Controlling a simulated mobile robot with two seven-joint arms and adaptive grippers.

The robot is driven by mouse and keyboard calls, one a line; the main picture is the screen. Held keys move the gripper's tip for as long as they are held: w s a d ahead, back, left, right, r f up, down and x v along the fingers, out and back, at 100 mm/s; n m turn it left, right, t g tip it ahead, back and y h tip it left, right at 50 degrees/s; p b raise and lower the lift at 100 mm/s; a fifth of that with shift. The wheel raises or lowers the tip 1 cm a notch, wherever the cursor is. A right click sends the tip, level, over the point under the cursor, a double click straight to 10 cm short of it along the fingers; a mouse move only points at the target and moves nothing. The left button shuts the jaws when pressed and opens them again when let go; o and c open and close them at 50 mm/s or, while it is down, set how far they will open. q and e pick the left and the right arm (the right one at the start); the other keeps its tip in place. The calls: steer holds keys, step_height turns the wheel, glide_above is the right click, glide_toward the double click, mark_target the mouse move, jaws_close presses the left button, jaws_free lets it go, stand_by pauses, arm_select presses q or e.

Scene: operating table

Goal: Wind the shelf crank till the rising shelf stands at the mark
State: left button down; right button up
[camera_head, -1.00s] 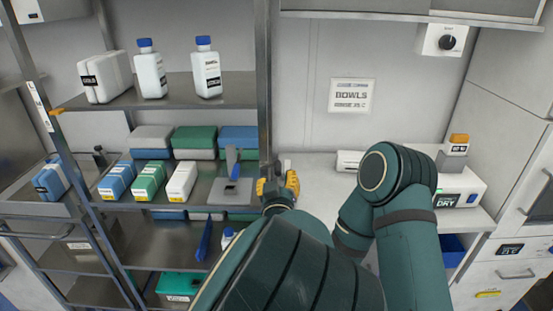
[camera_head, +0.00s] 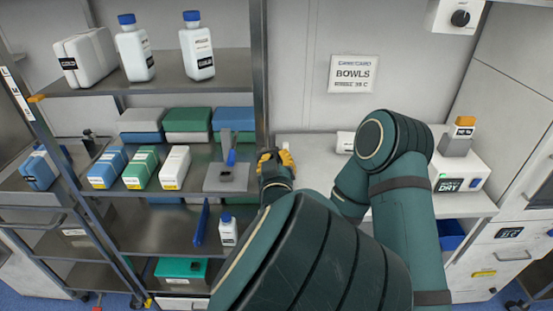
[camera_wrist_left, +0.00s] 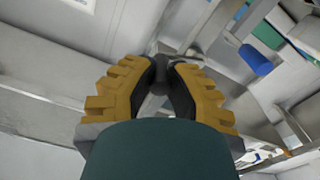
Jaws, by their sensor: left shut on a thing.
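My left gripper (camera_head: 275,162), with yellow fingers, is at the right post of the rack, beside the middle shelf. In the left wrist view its fingers (camera_wrist_left: 160,85) are shut on a dark crank knob (camera_wrist_left: 161,73); the rest of the crank is mostly hidden. The strip's markings are too small to read. My right gripper is not in view.
The middle shelf holds blue, green and white packs (camera_head: 142,168) and a grey plate (camera_head: 232,178) with an upright part, close left of my gripper. Below are a bottle (camera_head: 228,230) and a green box (camera_head: 180,269). A white counter (camera_head: 310,152) lies to the right.

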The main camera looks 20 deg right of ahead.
arm_select(q)
steer(key=shift+f+m, duration=0.2)
steer(key=shift+m, duration=0.1)
stand_by(0.4)
steer(key=shift+d+f+m+b, duration=0.1)
steer(key=shift+f+m+b, duration=0.25)
steer(key=shift+m, duration=0.25)
steer(key=shift+f+m+b, duration=0.2)
steer(key=shift+m+b, duration=0.25)
steer(key=shift+m, duration=0.15)
steer(key=shift+w+a+f+m+b, duration=0.1)
steer(key=shift+a+f+m+b, duration=0.4)
steer(key=shift+m, duration=1.55)
steer(key=shift+w+a+f+m+b, duration=0.2)
steer(key=shift+f+m, duration=0.55)
steer(key=shift+m, duration=1.25)
steer(key=shift+s+a+f+m+b, duration=0.1)
steer(key=shift+a+f+m+b, duration=0.45)
steer(key=shift+m, duration=1.5)
steer(key=shift+d+f, duration=0.15)
steer(key=shift+w, duration=0.1)
steer(key=c, duration=0.9)
jaws_free()
